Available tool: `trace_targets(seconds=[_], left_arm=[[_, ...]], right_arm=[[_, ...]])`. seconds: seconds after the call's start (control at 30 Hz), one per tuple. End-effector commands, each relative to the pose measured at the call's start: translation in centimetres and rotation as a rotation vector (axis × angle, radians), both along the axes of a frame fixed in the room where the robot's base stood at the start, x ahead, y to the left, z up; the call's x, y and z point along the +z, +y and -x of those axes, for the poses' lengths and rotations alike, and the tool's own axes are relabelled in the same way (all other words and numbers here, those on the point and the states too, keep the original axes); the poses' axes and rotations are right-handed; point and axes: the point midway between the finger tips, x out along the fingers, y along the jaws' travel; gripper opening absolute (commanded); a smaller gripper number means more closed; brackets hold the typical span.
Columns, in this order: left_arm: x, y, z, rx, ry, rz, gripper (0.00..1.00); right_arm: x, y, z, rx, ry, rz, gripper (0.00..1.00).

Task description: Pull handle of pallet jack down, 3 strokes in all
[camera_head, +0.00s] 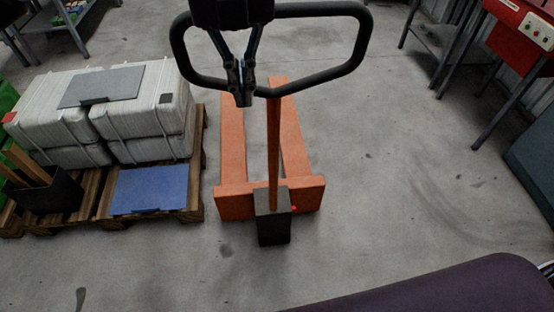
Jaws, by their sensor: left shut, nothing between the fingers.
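The orange pallet jack (233,150) stands on the floor with its two forks pointing away from me. Its orange shaft (274,150) rises from a dark base block (273,222) to a black loop handle (345,68) near the top of the picture. My left gripper (243,98) is shut and empty. It points down in front of the loop's left half, and its fingertips overlap the lower bar, left of the shaft. I cannot tell whether it touches the bar. My right gripper is out of view.
A wooden pallet (196,170) with light wrapped sacks (140,108), a grey sheet (102,86) and a blue sheet (150,189) stands close left of the jack. A red machine (522,25) on dark legs is at upper right. The floor right of the jack is clear.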

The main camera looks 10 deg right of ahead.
Motion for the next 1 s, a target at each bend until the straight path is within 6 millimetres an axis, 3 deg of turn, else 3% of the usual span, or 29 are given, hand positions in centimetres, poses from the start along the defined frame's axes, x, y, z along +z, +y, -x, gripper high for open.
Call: trace_targets(seconds=[0.1,0.43,0.83,1.0], left_arm=[[-0.5,-0.1,1.7,-0.004,-0.002,-0.001,0.00],[-0.2,-0.7,6.1,-0.005,-0.001,0.000,0.00],[0.0,-0.7,7.0,-0.003,0.001,-0.001,0.00],[-1.1,-0.6,8.3,-0.005,0.000,-0.001,0.00]], right_arm=[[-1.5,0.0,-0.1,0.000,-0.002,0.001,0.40],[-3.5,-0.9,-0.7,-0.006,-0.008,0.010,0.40],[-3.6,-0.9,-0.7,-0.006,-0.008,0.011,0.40],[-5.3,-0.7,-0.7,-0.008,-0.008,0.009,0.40]])
